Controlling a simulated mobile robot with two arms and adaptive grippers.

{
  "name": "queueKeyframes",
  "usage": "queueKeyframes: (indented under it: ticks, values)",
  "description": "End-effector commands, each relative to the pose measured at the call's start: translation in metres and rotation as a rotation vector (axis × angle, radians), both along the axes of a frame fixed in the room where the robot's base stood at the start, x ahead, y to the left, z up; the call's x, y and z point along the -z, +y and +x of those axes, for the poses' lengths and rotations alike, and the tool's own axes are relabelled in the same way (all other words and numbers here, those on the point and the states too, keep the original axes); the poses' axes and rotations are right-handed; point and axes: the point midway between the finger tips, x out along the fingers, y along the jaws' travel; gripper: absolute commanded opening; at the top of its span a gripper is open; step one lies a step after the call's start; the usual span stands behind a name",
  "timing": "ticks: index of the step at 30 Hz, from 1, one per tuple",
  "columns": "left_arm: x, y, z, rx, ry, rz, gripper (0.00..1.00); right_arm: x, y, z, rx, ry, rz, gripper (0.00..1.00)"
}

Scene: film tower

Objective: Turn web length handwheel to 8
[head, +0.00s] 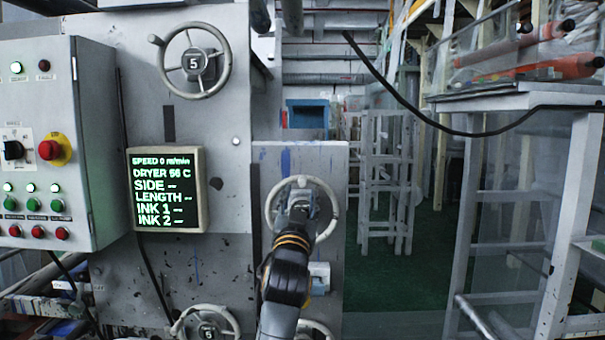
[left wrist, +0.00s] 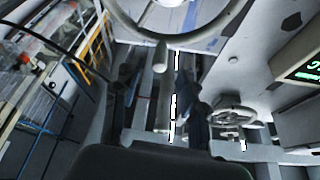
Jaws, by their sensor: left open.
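A pale handwheel (head: 302,180) is on the grey panel right of the display, and its hub number is hidden behind my gripper. My left gripper (head: 300,206) is open at the middle of this wheel, in front of its hub; contact cannot be told. In the left wrist view a wheel rim (left wrist: 205,49) curves across the top. The display (head: 167,189) reads LENGTH -- and SIDE --. Another handwheel (head: 194,92), upper left, shows 5 at its hub. I cannot read which wheel is web length. My right gripper is not in view.
Two lower handwheels, one at lower left (head: 207,310) and one (head: 315,325) partly hidden by my arm, sit at the bottom edge. A control box (head: 95,140) with buttons stands at left. White frames (head: 565,230) and green floor (head: 425,265) lie to the right.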

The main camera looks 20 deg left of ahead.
Motion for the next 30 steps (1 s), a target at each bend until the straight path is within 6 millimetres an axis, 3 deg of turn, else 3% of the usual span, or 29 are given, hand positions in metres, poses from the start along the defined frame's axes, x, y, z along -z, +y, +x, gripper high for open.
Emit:
queueKeyframes:
  ticks: [1, 6, 12, 25, 26, 30]
  values:
    - [-0.009, 0.002, 0.009, -0.001, 0.001, 0.002, 0.42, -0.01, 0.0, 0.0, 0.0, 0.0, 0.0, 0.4]
    - [-0.018, 0.007, 0.035, -0.001, 0.002, 0.0, 0.42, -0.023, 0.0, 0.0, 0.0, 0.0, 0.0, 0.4]
    - [-0.024, 0.011, 0.054, -0.001, 0.001, -0.001, 0.42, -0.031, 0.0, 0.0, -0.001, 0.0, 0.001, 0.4]
    - [-0.024, 0.013, 0.061, 0.0, 0.001, 0.0, 0.42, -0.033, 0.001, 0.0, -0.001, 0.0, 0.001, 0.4]
    - [-0.024, 0.013, 0.061, 0.0, 0.001, 0.0, 0.4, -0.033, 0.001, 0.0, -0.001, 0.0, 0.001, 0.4]
    - [-0.024, 0.013, 0.061, 0.0, 0.001, 0.0, 0.12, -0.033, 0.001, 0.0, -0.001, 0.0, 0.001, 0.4]
